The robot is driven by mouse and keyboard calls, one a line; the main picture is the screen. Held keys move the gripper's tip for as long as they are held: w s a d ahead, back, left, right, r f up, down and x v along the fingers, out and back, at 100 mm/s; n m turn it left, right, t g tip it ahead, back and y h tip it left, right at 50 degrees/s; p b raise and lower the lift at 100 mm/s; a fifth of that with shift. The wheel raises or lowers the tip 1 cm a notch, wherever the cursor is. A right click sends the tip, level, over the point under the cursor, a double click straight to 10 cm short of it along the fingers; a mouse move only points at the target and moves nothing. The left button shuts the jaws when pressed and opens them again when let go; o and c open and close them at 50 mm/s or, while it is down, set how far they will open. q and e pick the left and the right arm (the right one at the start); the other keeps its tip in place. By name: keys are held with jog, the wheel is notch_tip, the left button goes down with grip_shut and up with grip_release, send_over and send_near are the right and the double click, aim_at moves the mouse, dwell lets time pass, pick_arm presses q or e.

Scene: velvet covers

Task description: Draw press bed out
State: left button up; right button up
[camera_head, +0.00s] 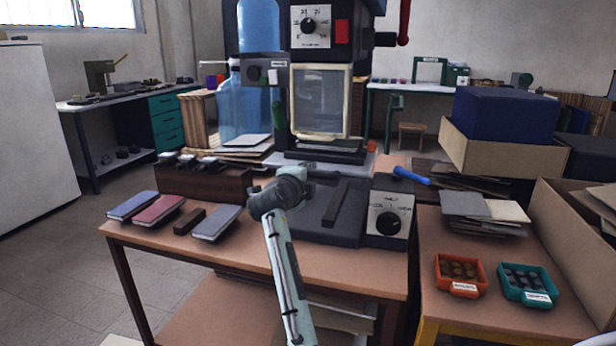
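The black press (320,75) stands at the back of the wooden table, with a dial at its top and a red lever at its right. A pale framed window panel fills its front. At its foot is a light grey plate (365,165), which looks like the bed, partly hidden by my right arm's end. My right gripper (325,174) is just in front of the press foot, small and dark against dark parts. I cannot tell whether its fingers are open or whether it touches the bed. My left gripper is not in view.
A dark slab with a raised bar (335,207) and a dial box (389,220) lie in front of the press. Small covered books (158,210) lie at left. A blue-handled tool (411,175) lies at right. Orange (459,274) and teal (526,285) trays stand on the right table.

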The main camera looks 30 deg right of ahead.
grip_shut()
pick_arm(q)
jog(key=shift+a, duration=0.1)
pick_arm(e)
jog(key=shift+f, duration=0.1)
dwell(0.3)
